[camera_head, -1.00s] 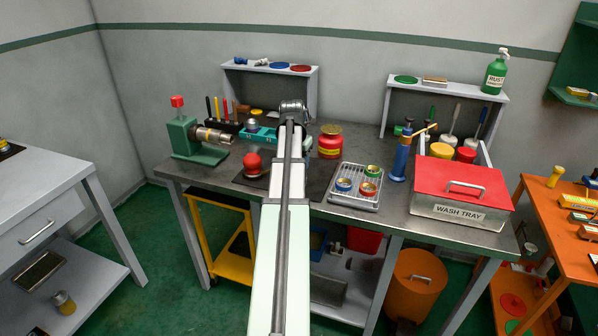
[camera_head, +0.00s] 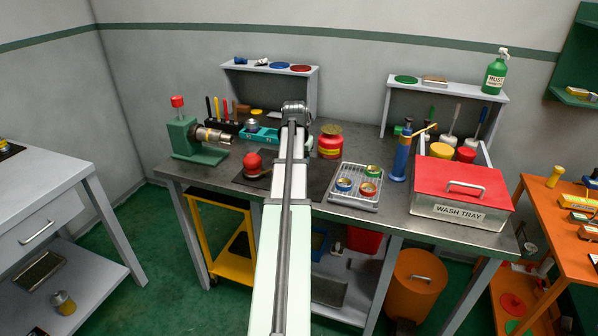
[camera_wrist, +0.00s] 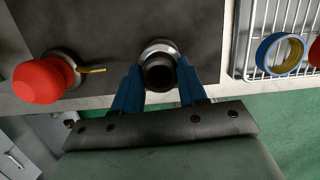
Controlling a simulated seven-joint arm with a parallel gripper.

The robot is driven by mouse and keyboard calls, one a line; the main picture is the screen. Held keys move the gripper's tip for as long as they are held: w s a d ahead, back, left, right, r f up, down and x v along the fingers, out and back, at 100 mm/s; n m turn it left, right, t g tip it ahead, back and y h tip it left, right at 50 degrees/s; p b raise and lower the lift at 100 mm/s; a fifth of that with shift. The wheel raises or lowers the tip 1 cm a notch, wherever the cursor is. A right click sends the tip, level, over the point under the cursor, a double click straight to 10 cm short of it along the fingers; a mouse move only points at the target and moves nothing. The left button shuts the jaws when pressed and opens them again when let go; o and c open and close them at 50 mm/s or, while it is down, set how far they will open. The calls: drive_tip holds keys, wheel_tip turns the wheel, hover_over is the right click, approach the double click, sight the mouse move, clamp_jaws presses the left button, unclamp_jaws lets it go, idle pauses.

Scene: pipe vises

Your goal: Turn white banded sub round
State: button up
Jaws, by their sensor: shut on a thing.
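In the wrist view, my gripper (camera_wrist: 160,80) has its blue fingers closed on both sides of a short dark-bored sub (camera_wrist: 159,72). A pale silver-white ring shows at the sub's far side, which fits the white banded sub. I look nearly straight at its open end. The sub is over the dark mat (camera_wrist: 110,45) near the bench's front edge; whether it touches the mat is unclear. In the head view my own arm hides the gripper and the sub.
A red rounded knob (camera_head: 253,162) is left of my arm, also in the wrist view (camera_wrist: 42,80). A wire tray (camera_head: 357,199) with coloured rings lies right. A green vise (camera_head: 190,140) stands at the left, a red-lidded wash tray (camera_head: 455,213) further right.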

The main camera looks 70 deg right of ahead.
drive_tip(key=o, duration=1.2)
drive_tip(key=shift+r, duration=0.1)
drive_tip(key=shift+r, duration=3.4)
